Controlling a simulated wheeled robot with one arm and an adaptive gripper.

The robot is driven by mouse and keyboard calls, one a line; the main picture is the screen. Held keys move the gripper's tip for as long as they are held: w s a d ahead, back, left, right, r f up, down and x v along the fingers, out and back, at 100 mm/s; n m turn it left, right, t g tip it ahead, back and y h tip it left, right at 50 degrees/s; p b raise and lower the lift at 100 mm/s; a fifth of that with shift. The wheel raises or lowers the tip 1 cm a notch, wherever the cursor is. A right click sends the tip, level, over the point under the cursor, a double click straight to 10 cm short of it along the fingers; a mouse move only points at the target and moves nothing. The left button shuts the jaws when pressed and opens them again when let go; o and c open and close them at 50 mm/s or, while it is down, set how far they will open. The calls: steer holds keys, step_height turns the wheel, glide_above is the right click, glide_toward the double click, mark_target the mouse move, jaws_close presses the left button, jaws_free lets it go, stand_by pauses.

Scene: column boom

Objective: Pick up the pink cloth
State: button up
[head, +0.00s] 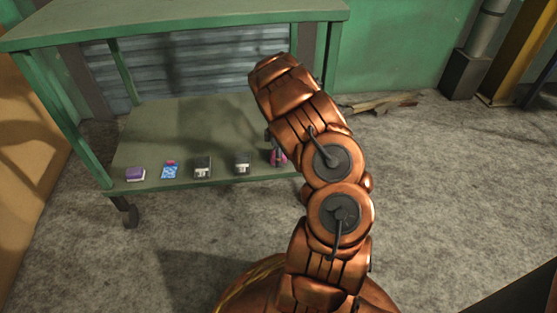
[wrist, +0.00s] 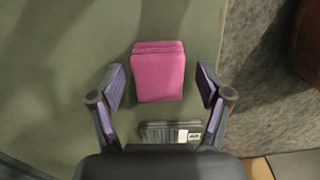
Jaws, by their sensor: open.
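The pink cloth (wrist: 160,76) lies folded on the green lower shelf, in the upper middle of the wrist view. In the head view only a small part of the pink cloth (head: 283,157) shows, mostly hidden behind my arm. My gripper (wrist: 160,84) is open over it, with one purple-padded finger on each side and a gap between the cloth and each finger. The cloth is not held.
The lower shelf (head: 150,140) also holds a purple item (head: 135,174), a blue patterned item (head: 169,171) and two dark-and-white items (head: 203,167), (head: 242,163) in a row. One such item (wrist: 170,132) lies just below the cloth in the wrist view. The upper shelf (head: 190,14) overhangs.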

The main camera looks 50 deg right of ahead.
steer(key=shift+c, duration=0.2)
steer(key=c, duration=1.2)
steer(key=shift+r, duration=0.1)
step_height(320, 180, up, 4)
steer(key=p, duration=0.2)
steer(key=shift+w+p, duration=0.1)
steer(key=shift+p, duration=0.2)
steer(key=s+a+p, duration=0.4)
steer(key=s+a, duration=0.7)
steer(key=shift+a+r+p, duration=0.3)
steer(key=shift+a+r, duration=0.05)
steer(key=shift+r, duration=0.1)
